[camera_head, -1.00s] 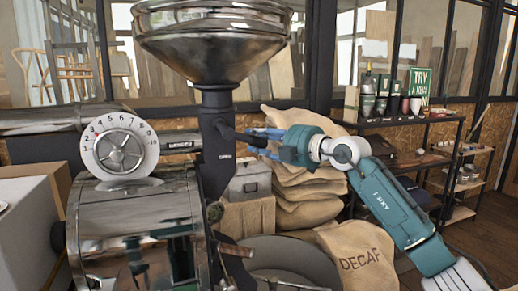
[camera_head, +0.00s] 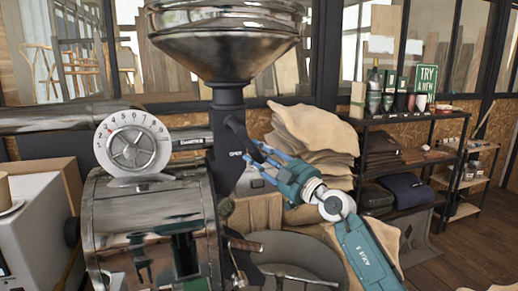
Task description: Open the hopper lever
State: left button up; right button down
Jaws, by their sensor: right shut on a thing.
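The hopper lever (camera_head: 242,138) is a dark bar on the black neck under the shiny steel hopper (camera_head: 225,38). It slants down to the right, close to a small white label on the neck that seems to read OPEN. My right gripper (camera_head: 260,163), with blue fingers and a teal body, comes in from the lower right. Its fingers are shut around the lower end of the lever and partly hide that end. My left gripper is not in view.
The steel roaster drum (camera_head: 150,215) and its numbered dial (camera_head: 138,142) stand left of the neck. A round cooling tray (camera_head: 310,255) lies below my right arm. Stacked sacks (camera_head: 315,135) and a loaded shelf (camera_head: 405,118) stand behind.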

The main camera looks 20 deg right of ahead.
jog(key=shift+a+f, duration=0.15)
dwell(0.3)
jog(key=c, duration=1.2)
grip_release()
jog(key=v, duration=1.2)
